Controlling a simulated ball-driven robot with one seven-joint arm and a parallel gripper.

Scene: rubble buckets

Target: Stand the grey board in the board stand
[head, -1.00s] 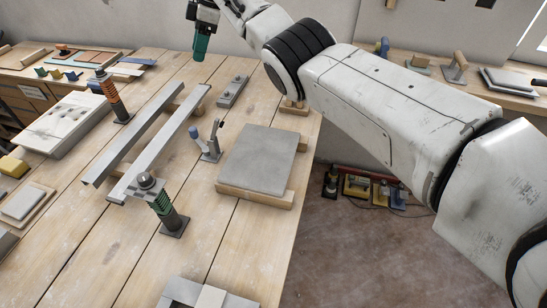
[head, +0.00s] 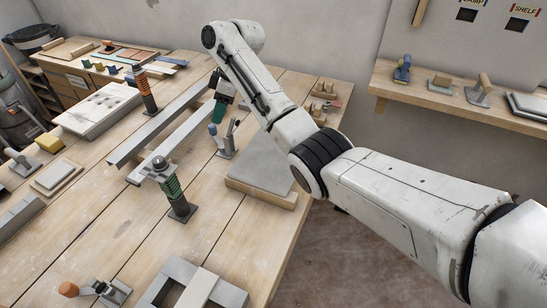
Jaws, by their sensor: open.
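The grey board (head: 258,163) lies flat on wooden bearers (head: 262,194) near the right edge of the workbench. My arm crosses in front of its right part and hides some of it. My gripper (head: 217,112) has green fingers that point down, left of and beyond the board, close to the clamp with the blue handle in the picture. It is open and nothing shows between the fingers. It is apart from the board. I cannot tell for sure which thing is the board stand; a grey frame with a pale strip across it (head: 197,288) sits at the front edge of the picture.
A toggle clamp (head: 227,145) stands beside the board. Two long metal rails (head: 172,137) lie left of it, with a green spring post (head: 172,190) and an orange one (head: 144,90). A clamp with an orange knob (head: 90,290) is at front left. Bare bench lies between.

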